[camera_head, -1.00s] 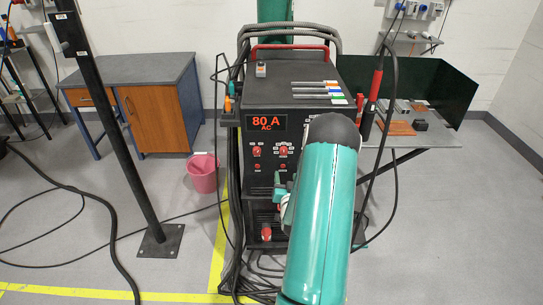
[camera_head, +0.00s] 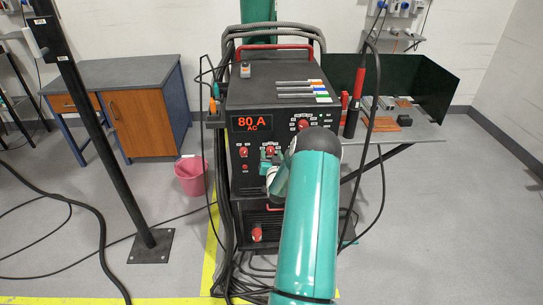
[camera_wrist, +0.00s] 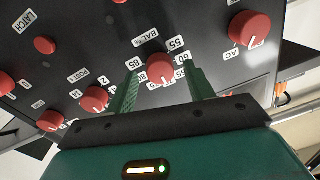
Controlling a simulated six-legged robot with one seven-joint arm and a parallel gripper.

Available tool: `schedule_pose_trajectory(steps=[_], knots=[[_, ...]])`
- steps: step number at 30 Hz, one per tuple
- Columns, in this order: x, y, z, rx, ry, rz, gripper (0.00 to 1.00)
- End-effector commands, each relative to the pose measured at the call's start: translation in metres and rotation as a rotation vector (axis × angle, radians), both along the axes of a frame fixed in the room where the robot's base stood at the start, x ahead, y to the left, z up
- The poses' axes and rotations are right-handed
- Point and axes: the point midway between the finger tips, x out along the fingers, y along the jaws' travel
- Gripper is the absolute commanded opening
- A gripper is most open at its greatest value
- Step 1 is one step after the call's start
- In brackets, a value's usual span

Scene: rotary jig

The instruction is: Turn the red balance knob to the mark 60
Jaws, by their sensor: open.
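The red balance knob (camera_wrist: 160,68) is on the dark panel in the wrist view, under the label "BAL %". Number tags ring it, among them 55, 60, 80 and 85. It has a pale pointer line; the mark it points at cannot be read surely. My gripper (camera_wrist: 162,90) is open, with one green finger on each side of the knob. A gap shows on both sides, so the fingers do not look closed on it. In the head view my gripper (camera_head: 268,168) is in front of the machine's panel (camera_head: 250,183), and my arm hides part of it.
Other red knobs sit close by, such as the AC knob (camera_wrist: 249,29) and a smaller one (camera_wrist: 95,98). The machine's display (camera_head: 254,123) reads 80 A AC. Black cables hang along the machine's left side. A torch (camera_head: 355,100) stands to the right.

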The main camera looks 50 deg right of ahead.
Motion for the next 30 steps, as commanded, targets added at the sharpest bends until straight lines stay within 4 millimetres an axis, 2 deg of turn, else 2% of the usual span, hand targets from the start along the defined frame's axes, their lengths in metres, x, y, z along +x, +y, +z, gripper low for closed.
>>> schedule_pose_trajectory(steps=[8, 15, 30], knots=[[0.0017, -0.0014, 0.0002, 0.000, 0.000, 0.000, 0.53], [0.0015, -0.0013, 0.0002, 0.000, 0.000, 0.000, 0.08], [0.0025, -0.0002, 0.0003, -0.069, 0.078, 0.002, 0.08]])
